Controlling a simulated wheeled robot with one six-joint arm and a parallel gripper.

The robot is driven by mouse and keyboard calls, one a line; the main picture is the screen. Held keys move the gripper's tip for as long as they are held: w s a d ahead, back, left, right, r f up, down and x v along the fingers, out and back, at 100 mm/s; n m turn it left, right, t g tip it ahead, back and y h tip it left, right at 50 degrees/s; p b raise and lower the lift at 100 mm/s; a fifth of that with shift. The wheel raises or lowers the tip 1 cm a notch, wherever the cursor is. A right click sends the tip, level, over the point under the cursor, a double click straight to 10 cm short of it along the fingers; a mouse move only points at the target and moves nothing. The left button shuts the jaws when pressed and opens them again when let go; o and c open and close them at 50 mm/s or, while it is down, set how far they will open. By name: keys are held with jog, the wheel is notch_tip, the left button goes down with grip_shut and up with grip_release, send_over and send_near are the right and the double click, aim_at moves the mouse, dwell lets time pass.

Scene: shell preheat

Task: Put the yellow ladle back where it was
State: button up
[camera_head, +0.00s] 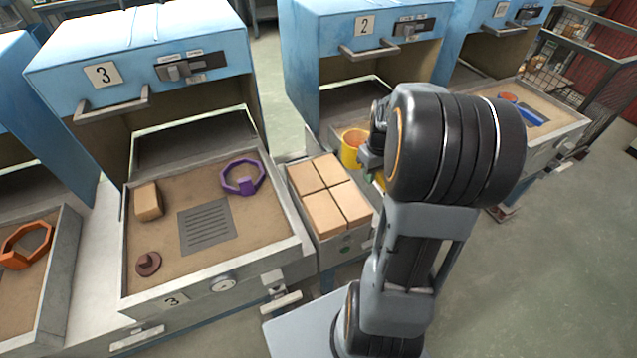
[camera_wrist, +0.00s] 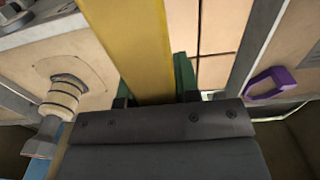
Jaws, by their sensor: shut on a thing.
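The yellow ladle (camera_head: 352,146) shows in the head view as a yellow cup just left of my arm. The rest of it there is hidden by my arm. In the wrist view its wide flat yellow part (camera_wrist: 127,40) runs up from between the green fingers of my gripper (camera_wrist: 153,88). My gripper is shut on it and holds it near the small bin of bricks, at the side of station 2. Whether the ladle touches anything below cannot be told.
Tan bricks (camera_head: 329,191) fill the bin between stations 3 and 2. Station 3's sand tray (camera_head: 290,246) holds a purple ring (camera_head: 242,178), a loose block (camera_head: 148,201) and a brown knob (camera_head: 148,263). An orange ring (camera_head: 27,243) lies at far left. My arm hides much of station 2's tray.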

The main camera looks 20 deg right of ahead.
jog(key=shift+s+d, duration=0.2)
jog(key=w+a+f, duration=0.2)
jog(key=w, duration=0.1)
jog(key=w+a+f, duration=0.2)
jog(key=w+f, duration=0.1)
jog(key=w+a+f, duration=0.3)
jog(key=shift+w+a+f, duration=0.1)
jog(key=shift+w, duration=0.3)
jog(key=f, duration=0.3)
jog(key=shift+w+a+f, duration=0.2)
jog(key=shift+w+a, duration=0.1)
jog(key=shift+w, duration=0.05)
jog(key=shift+f, duration=0.35)
